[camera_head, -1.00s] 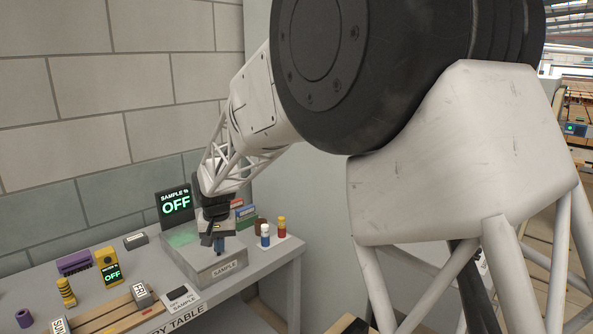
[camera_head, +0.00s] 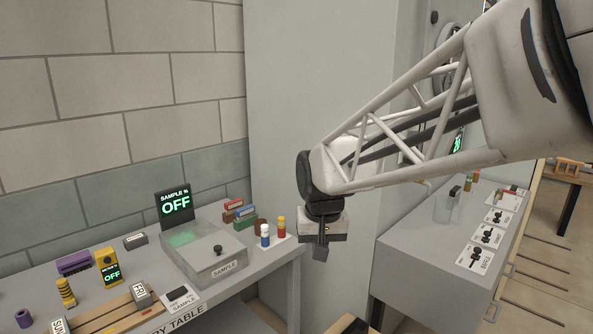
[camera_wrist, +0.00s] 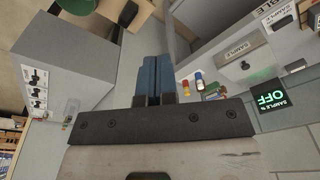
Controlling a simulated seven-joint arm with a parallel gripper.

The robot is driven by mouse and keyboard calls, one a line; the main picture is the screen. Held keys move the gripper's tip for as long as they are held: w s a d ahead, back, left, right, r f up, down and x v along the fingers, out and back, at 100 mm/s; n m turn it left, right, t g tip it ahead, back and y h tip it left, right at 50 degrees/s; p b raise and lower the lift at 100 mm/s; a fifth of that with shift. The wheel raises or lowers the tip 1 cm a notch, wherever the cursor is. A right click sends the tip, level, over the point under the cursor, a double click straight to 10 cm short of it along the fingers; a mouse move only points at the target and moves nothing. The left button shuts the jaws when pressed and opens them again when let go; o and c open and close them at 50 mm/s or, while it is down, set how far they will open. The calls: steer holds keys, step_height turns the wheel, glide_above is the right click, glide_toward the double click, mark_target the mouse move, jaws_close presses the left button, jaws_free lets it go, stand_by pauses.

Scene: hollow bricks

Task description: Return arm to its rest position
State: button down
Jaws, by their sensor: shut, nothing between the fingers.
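My gripper (camera_head: 320,252) hangs pointing down in the gap between the table on the left and the grey cabinet on the right, apart from both. In the wrist view its blue fingers (camera_wrist: 153,75) are together with nothing between them. The arm reaches in from the upper right of the head view.
The grey table (camera_head: 262,262) holds a lidded box (camera_head: 205,258) labelled SAMPLE, a screen (camera_head: 174,204) reading OFF, red-capped and blue-and-white bottles (camera_head: 281,228), and a wooden rack (camera_head: 115,315). The grey cabinet (camera_head: 425,275) carries labelled cards and a clear container. Floor shows between them.

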steer(key=s+d, duration=0.4)
steer(key=s, duration=0.3)
steer(key=s+d+f, duration=0.1)
steer(key=s+d, duration=0.4)
steer(key=s, duration=0.3)
steer(key=s+d+f+m+t, duration=0.1)
steer(key=s+d, duration=0.3)
steer(key=s, duration=0.3)
steer(key=shift+s+d+f+h, duration=0.25)
steer(key=shift+s+d+h, duration=0.05)
steer(key=shift+s+d, duration=0.1)
steer(key=shift+w, duration=0.15)
